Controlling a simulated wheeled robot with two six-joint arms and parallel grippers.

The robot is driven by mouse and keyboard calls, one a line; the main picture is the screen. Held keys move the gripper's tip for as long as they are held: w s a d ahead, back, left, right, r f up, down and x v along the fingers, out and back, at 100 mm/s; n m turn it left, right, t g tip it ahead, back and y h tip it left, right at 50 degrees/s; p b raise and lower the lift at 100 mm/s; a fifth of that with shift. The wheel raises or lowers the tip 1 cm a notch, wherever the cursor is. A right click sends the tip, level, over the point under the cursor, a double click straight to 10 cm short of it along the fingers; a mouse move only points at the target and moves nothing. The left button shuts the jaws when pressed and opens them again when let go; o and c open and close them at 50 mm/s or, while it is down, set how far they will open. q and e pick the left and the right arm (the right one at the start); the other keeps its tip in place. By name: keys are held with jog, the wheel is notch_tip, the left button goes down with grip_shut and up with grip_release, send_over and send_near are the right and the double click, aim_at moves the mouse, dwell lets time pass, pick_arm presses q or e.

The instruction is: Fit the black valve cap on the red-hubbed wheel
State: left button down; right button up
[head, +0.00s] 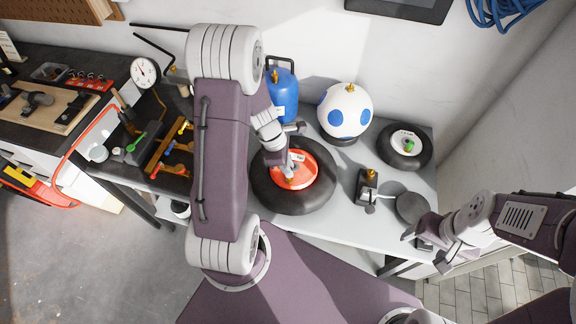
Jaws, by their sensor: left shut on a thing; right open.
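The red-hubbed wheel (318,178) lies flat on the grey bench top, its black tyre around a bright red hub. My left gripper (288,168) points down over the hub, near a small brass-coloured valve stem (289,180). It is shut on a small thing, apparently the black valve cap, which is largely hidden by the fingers. I cannot tell whether the cap touches the stem. My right gripper (424,254) is open and empty at the bench's front right edge.
Behind the wheel stand a blue gas bottle (284,100) and a white ball with blue spots (349,112). A smaller wheel with a green cap (404,146) lies at right. A brass-topped fitting (367,190) and a dark round disc (412,207) sit nearer. A tool rack (168,155) is left.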

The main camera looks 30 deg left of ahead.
pick_arm(q)
jog(key=shift+f+b, duration=0.95)
jog(key=shift+f, duration=0.3)
dwell(1.0)
jog(key=c, duration=0.7)
grip_release()
notch_tip(320, 180, up, 9)
jog(key=p, duration=0.9)
jog(key=shift+r, duration=0.1)
jog(key=shift+f, duration=0.2)
